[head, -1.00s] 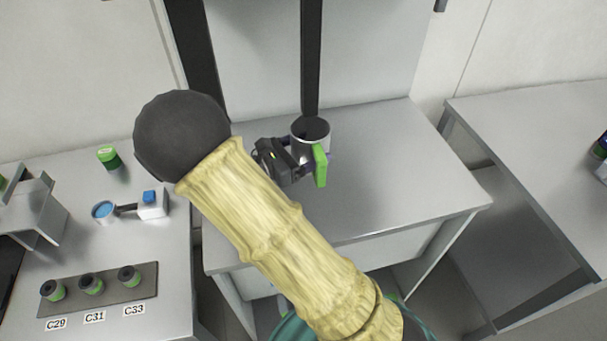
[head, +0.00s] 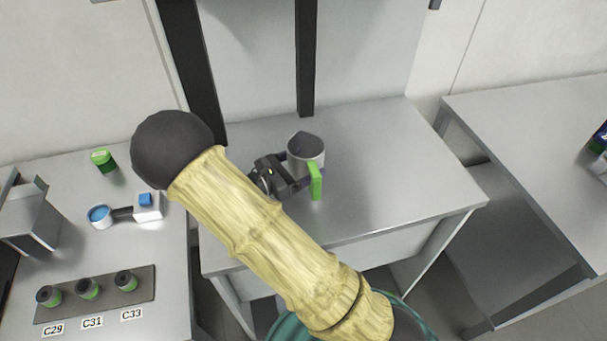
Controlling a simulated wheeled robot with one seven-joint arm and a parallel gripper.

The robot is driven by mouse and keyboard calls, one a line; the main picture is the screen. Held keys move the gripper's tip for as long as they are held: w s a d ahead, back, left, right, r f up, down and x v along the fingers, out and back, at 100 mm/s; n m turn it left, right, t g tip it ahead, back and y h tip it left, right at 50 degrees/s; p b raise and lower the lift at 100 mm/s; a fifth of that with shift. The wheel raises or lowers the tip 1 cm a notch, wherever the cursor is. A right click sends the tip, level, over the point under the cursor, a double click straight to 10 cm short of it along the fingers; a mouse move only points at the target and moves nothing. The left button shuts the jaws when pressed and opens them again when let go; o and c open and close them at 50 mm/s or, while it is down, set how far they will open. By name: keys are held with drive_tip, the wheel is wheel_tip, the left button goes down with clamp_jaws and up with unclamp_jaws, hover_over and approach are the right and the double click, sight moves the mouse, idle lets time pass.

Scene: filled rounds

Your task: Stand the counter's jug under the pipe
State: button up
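The jug (head: 305,151) is a grey cylinder with an open top and a flat green handle (head: 316,180) on its near right side. It is upright over the middle counter. My gripper (head: 297,185) comes from the left, and its dark fingers reach the jug at the handle side. It appears shut on the jug, though the fingertips are partly hidden. I cannot tell if the jug's base touches the counter. A dark vertical bar (head: 305,60) comes down behind the jug to the counter's back edge. I cannot tell if it is the pipe.
The middle counter (head: 400,160) is bare to the jug's right. On the left counter are a green-lidded jar (head: 103,161), a blue-topped device (head: 148,205), a grey bracket (head: 30,215) and a labelled rack (head: 75,312) with several cylinders. A right-hand table (head: 530,130) stands across a gap.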

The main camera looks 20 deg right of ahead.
sight(303, 175)
drive_tip(key=shift+f, duration=2.05)
drive_tip(key=shift+f, duration=0.1)
drive_tip(key=o, duration=1.1)
drive_tip(key=shift+c, duration=0.2)
drive_tip(key=shift+a, duration=0.1)
drive_tip(key=b+v, duration=0.2)
drive_tip(key=v, duration=1)
